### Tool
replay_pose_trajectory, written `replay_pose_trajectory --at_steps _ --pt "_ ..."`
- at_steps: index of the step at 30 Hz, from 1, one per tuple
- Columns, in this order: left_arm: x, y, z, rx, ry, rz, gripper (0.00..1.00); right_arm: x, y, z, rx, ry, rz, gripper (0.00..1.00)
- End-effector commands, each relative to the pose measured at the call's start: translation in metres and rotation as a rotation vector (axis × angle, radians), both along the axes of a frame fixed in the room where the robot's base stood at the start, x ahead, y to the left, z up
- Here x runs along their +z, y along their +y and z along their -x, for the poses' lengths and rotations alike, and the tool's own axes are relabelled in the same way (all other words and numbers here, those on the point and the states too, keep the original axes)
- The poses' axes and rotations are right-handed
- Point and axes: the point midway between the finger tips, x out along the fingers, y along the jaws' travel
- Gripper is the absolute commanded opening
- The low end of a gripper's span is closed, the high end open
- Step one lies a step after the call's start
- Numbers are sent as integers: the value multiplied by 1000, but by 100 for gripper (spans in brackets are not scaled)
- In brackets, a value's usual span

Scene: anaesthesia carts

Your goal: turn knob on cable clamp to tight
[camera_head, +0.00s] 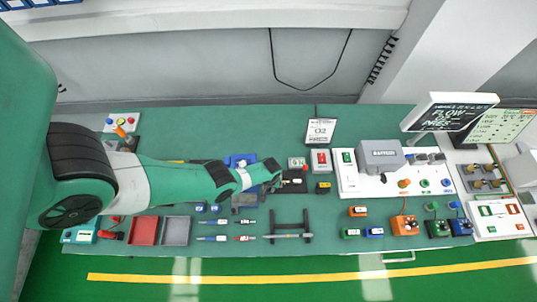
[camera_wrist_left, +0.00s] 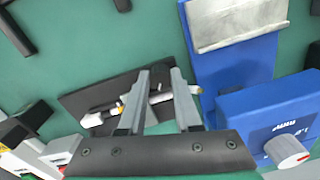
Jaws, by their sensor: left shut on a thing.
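A black plate (camera_wrist_left: 85,101) with a light grey and white bar-like fitting (camera_wrist_left: 158,97) lies under my left gripper (camera_wrist_left: 160,72) in the left wrist view. I take this fitting to be the clamp knob; its exact shape is partly hidden by the fingers. The two grey fingers stand on either side of its middle and are shut on it. In the head view, the left gripper (camera_head: 277,168) reaches from the left over the table to the black plate (camera_head: 293,186). My right gripper is not in view.
A blue device (camera_wrist_left: 270,120) with a grey round knob (camera_wrist_left: 287,150) stands close at the right of the fingers in the wrist view. The green table (camera_head: 225,125) has a clear strip at its back. A white panel (camera_head: 350,182) stands further right.

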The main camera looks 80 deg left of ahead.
Motion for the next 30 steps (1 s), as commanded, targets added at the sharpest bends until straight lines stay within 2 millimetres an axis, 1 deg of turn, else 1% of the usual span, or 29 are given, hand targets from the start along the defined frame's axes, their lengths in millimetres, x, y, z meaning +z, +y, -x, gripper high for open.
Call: replay_pose_trajectory --at_steps 3,6,14,15,17,26,29,30 --pt "0 0 1 -138 0 0 0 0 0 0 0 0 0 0" --pt "0 0 1 -202 1 0 0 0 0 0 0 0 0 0" --pt "0 0 1 -213 1 0 0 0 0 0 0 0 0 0" --pt "0 0 1 -213 1 0 36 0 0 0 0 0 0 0" --pt "0 0 1 -212 1 0 45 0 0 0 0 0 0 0" --pt "2 0 1 -211 0 0 45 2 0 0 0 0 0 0" --pt "10 0 0 -211 0 0 45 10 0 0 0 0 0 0" --pt "16 0 0 -211 0 0 45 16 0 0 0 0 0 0"
